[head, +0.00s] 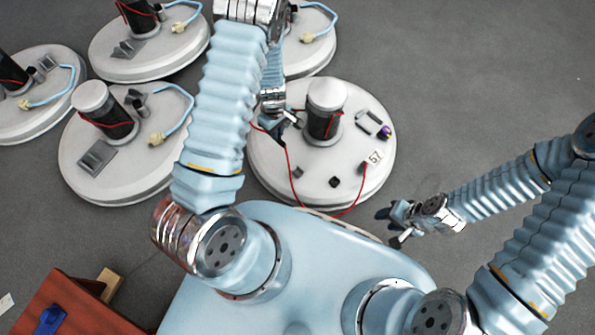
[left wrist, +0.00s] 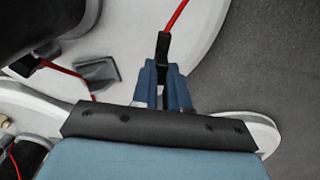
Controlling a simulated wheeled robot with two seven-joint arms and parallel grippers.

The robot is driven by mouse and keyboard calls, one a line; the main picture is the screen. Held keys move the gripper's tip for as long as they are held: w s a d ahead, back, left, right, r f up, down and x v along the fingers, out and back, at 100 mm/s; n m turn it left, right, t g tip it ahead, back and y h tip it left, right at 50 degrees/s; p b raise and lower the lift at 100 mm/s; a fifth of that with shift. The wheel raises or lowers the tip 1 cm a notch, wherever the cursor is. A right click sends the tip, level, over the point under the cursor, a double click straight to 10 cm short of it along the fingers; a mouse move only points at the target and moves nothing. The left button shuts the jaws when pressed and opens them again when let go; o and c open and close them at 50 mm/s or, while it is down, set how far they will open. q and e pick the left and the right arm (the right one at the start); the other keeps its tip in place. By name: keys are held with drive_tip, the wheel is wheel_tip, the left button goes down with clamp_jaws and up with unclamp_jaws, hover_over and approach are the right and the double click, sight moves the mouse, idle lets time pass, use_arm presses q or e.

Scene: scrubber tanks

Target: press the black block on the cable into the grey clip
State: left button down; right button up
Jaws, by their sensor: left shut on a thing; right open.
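My left gripper (head: 282,126) is over the left part of the nearest white round tank top (head: 350,182). In the left wrist view its blue fingers (left wrist: 162,92) are shut on a black block (left wrist: 163,48), and the red cable (left wrist: 178,14) runs up from it. A grey clip (left wrist: 97,72), apparently the task's clip, sits on the tank to the left of the fingers, apart from the block. In the head view the arm and gripper seem to hide this clip. My right gripper (head: 398,226) is open and empty, right of the tank.
A black post (head: 323,124) with a pale cap stands mid-tank, close to my left gripper. Small dark parts (head: 334,182) sit on top. Similar tanks (head: 125,180) stand left and behind.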

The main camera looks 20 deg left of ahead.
use_arm(q)
drive_tip(key=s+d+p, duration=0.1)
drive_tip(key=s+d, duration=0.4)
drive_tip(key=d, duration=0.4)
drive_tip(key=shift+s+d, duration=0.25)
drive_tip(key=shift+s, duration=0.05)
drive_tip(key=shift+f+b, duration=1.7)
drive_tip(key=shift+f, duration=0.55)
drive_tip(key=shift+f, duration=0.1)
drive_tip(key=shift+f+b, duration=0.75)
drive_tip(key=shift+f, duration=0.15)
drive_tip(key=c, duration=0.6)
unclamp_jaws()
